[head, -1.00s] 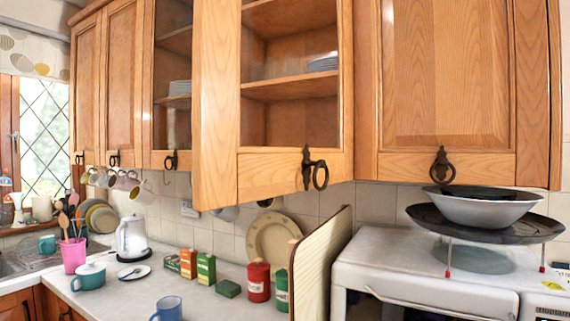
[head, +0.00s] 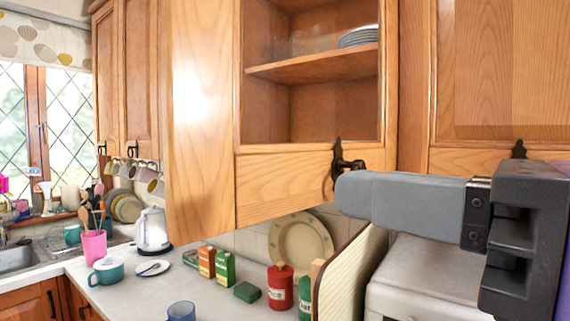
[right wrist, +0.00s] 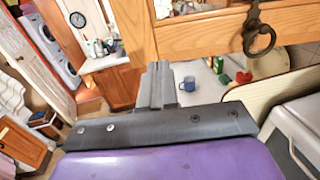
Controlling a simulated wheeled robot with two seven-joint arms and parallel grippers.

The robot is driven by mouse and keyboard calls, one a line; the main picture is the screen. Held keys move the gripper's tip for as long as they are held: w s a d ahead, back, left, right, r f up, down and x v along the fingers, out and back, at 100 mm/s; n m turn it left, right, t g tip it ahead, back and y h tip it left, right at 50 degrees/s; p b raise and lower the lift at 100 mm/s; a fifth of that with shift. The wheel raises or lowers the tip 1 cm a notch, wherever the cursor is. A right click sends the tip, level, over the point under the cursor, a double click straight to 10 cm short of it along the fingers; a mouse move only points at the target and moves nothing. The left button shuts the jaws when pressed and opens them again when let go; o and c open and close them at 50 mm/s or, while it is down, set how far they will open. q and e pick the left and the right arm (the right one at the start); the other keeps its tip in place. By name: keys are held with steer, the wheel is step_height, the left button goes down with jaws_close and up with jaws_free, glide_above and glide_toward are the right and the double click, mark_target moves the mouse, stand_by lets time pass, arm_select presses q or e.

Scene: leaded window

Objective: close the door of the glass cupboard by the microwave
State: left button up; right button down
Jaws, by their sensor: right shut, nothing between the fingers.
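The glass cupboard door (head: 285,196) fills the upper middle of the head view, a wooden frame with a shelf and plates visible behind it. It stands at an angle to the neighbouring door; how far it is open is hard to tell. Its dark ring handle (head: 340,160) is at its lower right and also shows in the right wrist view (right wrist: 258,38). My right gripper (head: 347,194) is shut and empty, its tip just below the handle in the head view. Contact cannot be told. It also shows in the right wrist view (right wrist: 158,66). My left gripper is not in view.
A solid wooden cupboard door (head: 490,70) is at the right. A white appliance (head: 415,270) stands below my right arm, beside an upright striped board (head: 352,270). The counter holds a red canister (head: 280,287), a kettle (head: 153,231) and a blue mug (head: 181,312).

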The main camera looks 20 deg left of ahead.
mark_target(247, 176)
steer(key=p+x, duration=0.3)
steer(key=x, duration=0.7)
steer(key=shift+w+a, duration=0.25)
steer(key=shift+a, duration=0.1)
steer(key=shift+f, duration=0.1)
